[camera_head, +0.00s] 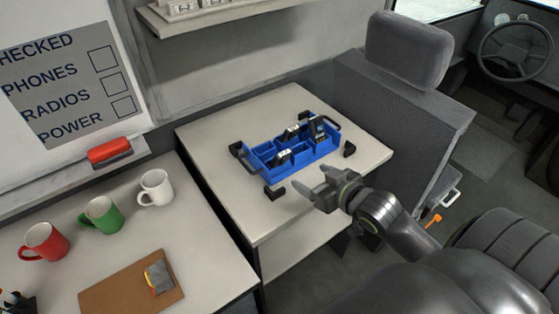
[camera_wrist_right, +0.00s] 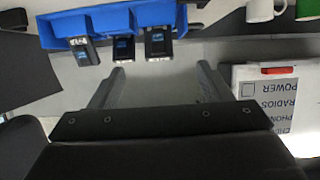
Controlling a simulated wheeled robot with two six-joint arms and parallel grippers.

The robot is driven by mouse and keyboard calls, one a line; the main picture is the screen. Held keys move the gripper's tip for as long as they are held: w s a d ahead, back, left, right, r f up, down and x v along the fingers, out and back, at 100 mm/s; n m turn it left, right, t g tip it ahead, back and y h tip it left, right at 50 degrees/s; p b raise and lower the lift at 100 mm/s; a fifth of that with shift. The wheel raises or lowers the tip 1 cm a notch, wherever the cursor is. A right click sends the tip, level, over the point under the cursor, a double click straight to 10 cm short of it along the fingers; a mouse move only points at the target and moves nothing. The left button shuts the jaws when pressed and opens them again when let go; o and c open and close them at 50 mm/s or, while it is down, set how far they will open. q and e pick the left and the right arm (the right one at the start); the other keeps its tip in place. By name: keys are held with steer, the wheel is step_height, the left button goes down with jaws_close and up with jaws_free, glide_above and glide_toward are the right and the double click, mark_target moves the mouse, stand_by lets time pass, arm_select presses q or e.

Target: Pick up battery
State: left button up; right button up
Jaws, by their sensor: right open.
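A blue tray (camera_head: 262,168) with compartments stands on the light table, holding several dark blocks that look like batteries or radios. One dark block (camera_head: 283,157) is in its near part and another (camera_head: 319,129) toward its right end. In the right wrist view three dark blocks with blue labels, left (camera_wrist_right: 84,52), middle (camera_wrist_right: 123,48) and right (camera_wrist_right: 158,43), show at the edge of the blue tray (camera_wrist_right: 105,20). My right gripper (camera_head: 313,184) is open and empty, just right of the tray's near side and apart from it. My left gripper is not in view.
Small black pieces (camera_head: 274,192) sit around the tray on the table (camera_head: 215,133). The left counter holds red (camera_head: 45,243), green (camera_head: 101,215) and white (camera_head: 155,188) mugs and a clipboard (camera_head: 115,291).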

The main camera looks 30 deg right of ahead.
glide_toward(285, 162)
steer(key=x, duration=0.2)
steer(key=shift+w+a+f, duration=0.1)
steer(key=shift+w+a, duration=0.1)
steer(key=shift+w, duration=0.05)
steer(key=shift+p+x, duration=0.65)
steer(key=shift+x, duration=1.95)
steer(key=shift+d, duration=0.2)
steer(key=c, duration=1.1)
